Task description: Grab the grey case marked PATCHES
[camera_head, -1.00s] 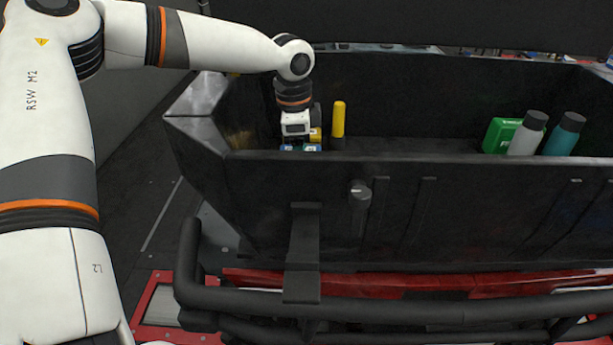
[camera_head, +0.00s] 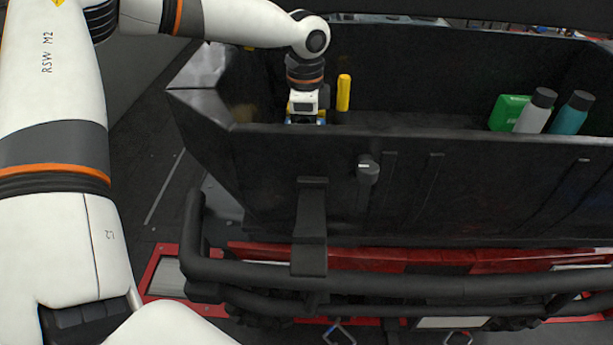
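I cannot make out a grey case marked PATCHES in the head view. My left gripper (camera_head: 304,115) reaches down into the left end of a long black open box (camera_head: 270,160). Its lower part is behind the box's front wall, so I cannot see what lies between its fingers or whether they are open. Small blue and yellow patches show at its lower end, just above the rim. My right gripper is not in view.
A yellow upright item (camera_head: 344,92) stands just right of the gripper. A green case (camera_head: 508,112), a grey bottle (camera_head: 534,113) and a teal bottle (camera_head: 570,115) stand at the right end. Black bars (camera_head: 400,290) run below the box. The box's middle looks clear.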

